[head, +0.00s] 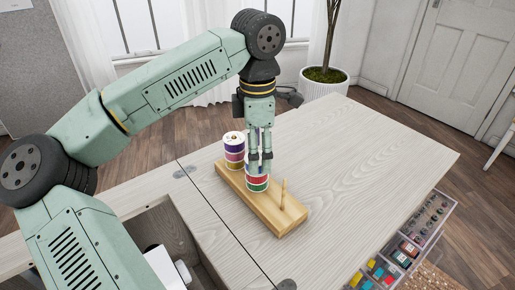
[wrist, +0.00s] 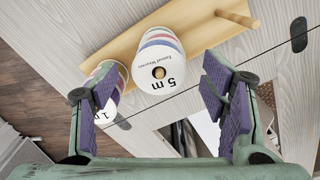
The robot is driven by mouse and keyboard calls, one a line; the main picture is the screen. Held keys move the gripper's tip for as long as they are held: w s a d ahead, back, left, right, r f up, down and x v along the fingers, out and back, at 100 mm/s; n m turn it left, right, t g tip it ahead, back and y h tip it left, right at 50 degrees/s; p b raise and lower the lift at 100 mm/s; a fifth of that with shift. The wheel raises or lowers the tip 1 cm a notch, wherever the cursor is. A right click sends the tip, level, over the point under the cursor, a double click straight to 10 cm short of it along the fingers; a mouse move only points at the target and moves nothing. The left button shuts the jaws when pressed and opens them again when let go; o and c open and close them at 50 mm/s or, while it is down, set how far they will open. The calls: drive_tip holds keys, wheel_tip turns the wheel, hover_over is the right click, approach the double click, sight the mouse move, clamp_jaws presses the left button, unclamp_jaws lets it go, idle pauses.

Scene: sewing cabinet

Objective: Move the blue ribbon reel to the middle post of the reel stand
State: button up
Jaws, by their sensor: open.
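The wooden reel stand (head: 273,214) lies on the table and also shows in the wrist view (wrist: 120,44). Its middle post carries a reel stack (head: 257,184), with red and green bands low down in the head view. In the wrist view this stack (wrist: 158,72) has a white "5 m" top and a blue band near its upper part, which looks like the blue ribbon reel. The far-left post carries another stack (head: 234,150) with purple on top. The near-right post (head: 284,194) is bare. My gripper (head: 260,160) is open above the middle stack, its fingers partly hiding it.
An open compartment (head: 165,235) lies left of the table's seam. Drawers of coloured spools (head: 404,253) stick out below the table's right edge. The table top (head: 350,150) right of the stand is clear. A potted plant (head: 325,78) stands behind.

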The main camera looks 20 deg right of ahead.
drive_tip(key=shift+r, duration=0.1)
wheel_tip(320, 180, up, 12)
idle(0.5)
drive_tip(key=shift+s, duration=0.15)
